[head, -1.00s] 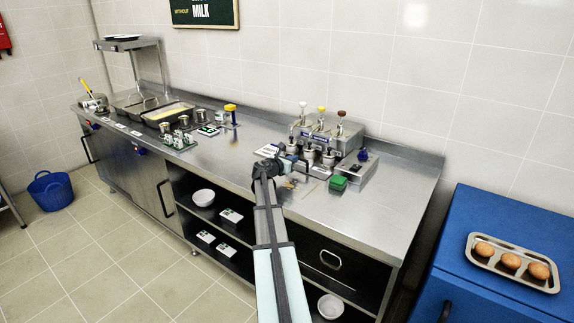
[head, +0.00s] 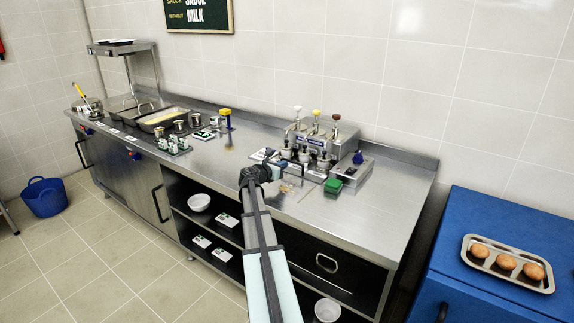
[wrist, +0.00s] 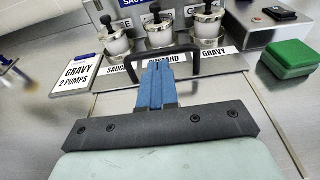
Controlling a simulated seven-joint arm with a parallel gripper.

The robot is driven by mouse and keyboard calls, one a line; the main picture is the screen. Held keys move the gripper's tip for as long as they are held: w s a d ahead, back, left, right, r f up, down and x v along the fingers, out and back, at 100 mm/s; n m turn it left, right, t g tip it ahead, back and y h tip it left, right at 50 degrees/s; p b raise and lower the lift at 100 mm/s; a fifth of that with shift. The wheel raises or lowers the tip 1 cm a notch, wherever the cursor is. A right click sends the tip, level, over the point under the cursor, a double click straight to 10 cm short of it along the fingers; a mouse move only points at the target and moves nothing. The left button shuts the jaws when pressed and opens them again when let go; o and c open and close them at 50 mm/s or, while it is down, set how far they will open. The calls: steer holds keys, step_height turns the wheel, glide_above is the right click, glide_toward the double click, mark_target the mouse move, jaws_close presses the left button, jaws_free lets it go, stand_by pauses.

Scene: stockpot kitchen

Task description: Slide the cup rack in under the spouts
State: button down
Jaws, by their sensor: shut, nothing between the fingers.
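The cup rack (wrist: 224,66) is a metal tray with a label strip reading sauce, mustard and gravy and a black arched handle (wrist: 184,50). Three white cups with metal rims (wrist: 160,36) stand in it in a row, close to the dispenser front. Dark spout ends appear above the cups in the wrist view. In the head view the cups (head: 304,155) stand before the pump dispenser (head: 318,133). My gripper (wrist: 156,66) is shut and empty, its blue fingertips at the handle; contact is unclear. The fingers hide part of the label. My gripper also shows in the head view (head: 277,164).
A card reading gravy 2 pumps (wrist: 86,74) lies left of the rack. A green block (wrist: 289,58) and a metal box with a dark top (wrist: 268,20) are to the right. Bare steel counter (head: 235,165) lies left of my gripper.

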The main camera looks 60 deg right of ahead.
steer(key=a, duration=0.3)
steer(key=a+r, duration=0.1)
steer(key=a, duration=0.5)
steer(key=shift+a+r, duration=0.15)
steer(key=shift+r, duration=0.2)
